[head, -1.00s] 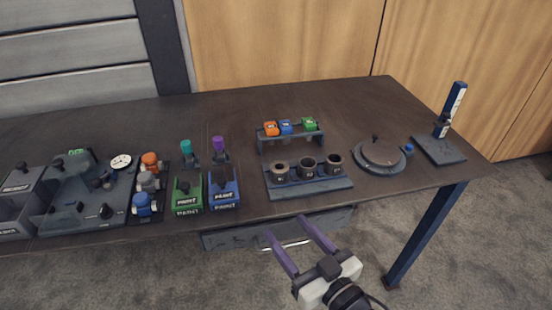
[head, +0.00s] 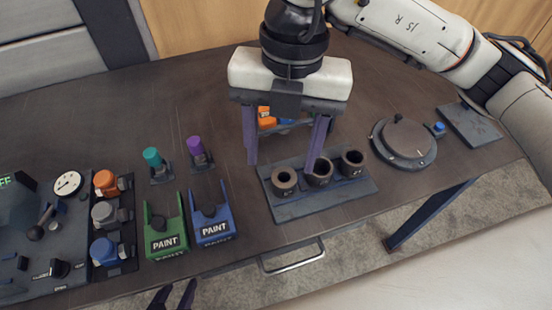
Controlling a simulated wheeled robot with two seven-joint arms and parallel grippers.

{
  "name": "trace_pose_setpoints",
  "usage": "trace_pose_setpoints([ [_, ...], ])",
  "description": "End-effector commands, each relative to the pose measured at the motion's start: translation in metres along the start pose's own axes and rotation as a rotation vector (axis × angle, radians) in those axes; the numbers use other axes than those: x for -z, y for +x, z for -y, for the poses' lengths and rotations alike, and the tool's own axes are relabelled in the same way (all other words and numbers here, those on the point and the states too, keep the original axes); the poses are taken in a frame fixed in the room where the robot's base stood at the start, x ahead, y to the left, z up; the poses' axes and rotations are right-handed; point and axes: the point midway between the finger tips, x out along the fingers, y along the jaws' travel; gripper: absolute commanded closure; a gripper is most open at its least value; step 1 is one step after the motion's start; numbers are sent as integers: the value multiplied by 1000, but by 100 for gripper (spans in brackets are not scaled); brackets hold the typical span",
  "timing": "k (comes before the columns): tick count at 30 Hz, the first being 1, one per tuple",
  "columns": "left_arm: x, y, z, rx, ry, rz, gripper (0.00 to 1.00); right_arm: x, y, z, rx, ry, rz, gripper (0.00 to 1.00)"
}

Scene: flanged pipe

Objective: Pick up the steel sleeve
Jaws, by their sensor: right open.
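Three short hollow sleeves stand upright in a dark rack (head: 330,196): a left one (head: 284,182), a middle one (head: 319,175) and a right one (head: 352,164). All look dark grey with small marks too small to read, so I cannot tell which is steel. My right gripper (head: 280,166) points down over the rack, open and empty. Its left finger is left of the left sleeve; its right finger overlaps the middle sleeve in the picture. I cannot tell whether it touches. My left gripper (head: 175,296) shows only its fingertips at the bottom edge, apart and empty.
Orange and blue parts (head: 266,118) behind the rack are partly hidden by my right gripper. Green (head: 165,232) and blue (head: 212,220) PAINT holders stand to the left. A round grey disc (head: 404,138) lies to the right. The table's back left is clear.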

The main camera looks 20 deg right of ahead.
Motion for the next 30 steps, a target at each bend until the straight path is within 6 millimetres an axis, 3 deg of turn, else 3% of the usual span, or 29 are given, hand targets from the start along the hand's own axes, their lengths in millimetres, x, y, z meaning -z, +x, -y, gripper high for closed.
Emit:
trace_pose_setpoints([
  [2, -1, 0, 0, 0, 0, 1, 62, -13, -6, 8, 30, 41, 67, 43],
  [5, -3, 0, -1, -1, -1, 4, 62, -20, 2, 12, 46, 63, 94, 43],
  [12, -7, -3, -2, -2, -3, 13, 62, -23, 35, 13, 46, 62, 92, 43],
  [17, -7, -4, -2, -2, -3, 14, 62, -24, 46, 12, 44, 61, 91, 43],
  [24, -2, -8, -2, -2, -3, 14, 62, -27, 81, 9, 45, 60, 90, 43],
  [30, -2, -8, -2, -2, -3, 14, 62, -29, 93, 9, 42, 59, 92, 43],
])
